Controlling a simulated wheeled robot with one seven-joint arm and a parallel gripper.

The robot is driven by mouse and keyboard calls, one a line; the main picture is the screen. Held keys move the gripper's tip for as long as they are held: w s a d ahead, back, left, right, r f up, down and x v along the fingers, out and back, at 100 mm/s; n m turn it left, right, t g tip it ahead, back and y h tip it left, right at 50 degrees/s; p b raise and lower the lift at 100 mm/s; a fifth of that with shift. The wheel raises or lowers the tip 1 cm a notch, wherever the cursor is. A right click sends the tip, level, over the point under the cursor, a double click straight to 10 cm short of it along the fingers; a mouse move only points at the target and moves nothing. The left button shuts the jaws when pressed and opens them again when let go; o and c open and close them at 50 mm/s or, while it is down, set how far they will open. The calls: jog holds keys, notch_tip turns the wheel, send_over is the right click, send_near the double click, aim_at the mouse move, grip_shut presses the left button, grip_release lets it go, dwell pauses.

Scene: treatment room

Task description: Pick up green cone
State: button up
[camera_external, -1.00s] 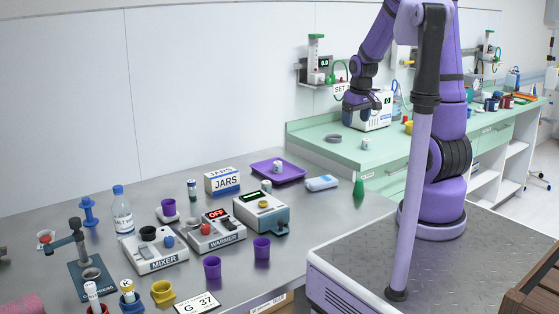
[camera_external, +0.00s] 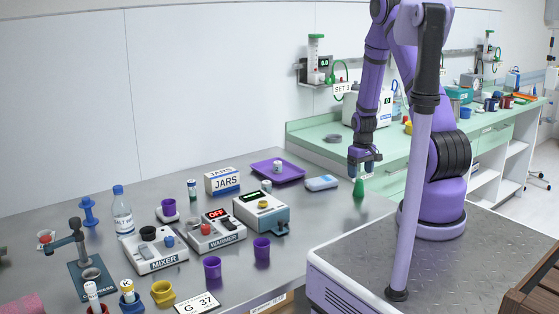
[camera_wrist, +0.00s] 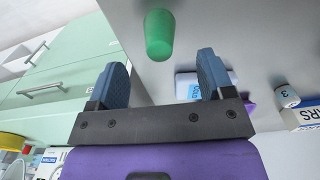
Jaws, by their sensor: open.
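The green cone (camera_external: 358,188) stands upright on the grey metal table, near its right end. In the wrist view the green cone (camera_wrist: 159,35) shows beyond the fingertips, between their lines and a little above them in the picture. My gripper (camera_external: 364,168) points down just above the cone in the external view. In the wrist view my gripper (camera_wrist: 163,75) has its two blue-grey fingers spread apart, with nothing between them. I cannot tell the exact gap between the fingertips and the cone.
A pale blue packet (camera_external: 322,183) lies left of the cone. The JARS box (camera_external: 222,182) and several devices stand farther left. The green counter (camera_external: 310,140) is behind. Bare table surrounds the cone.

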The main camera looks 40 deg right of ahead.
aim_at(359, 188)
jog(key=shift+w+f, duration=0.1)
jog(key=shift+f, duration=3.7)
jog(key=c, duration=1)
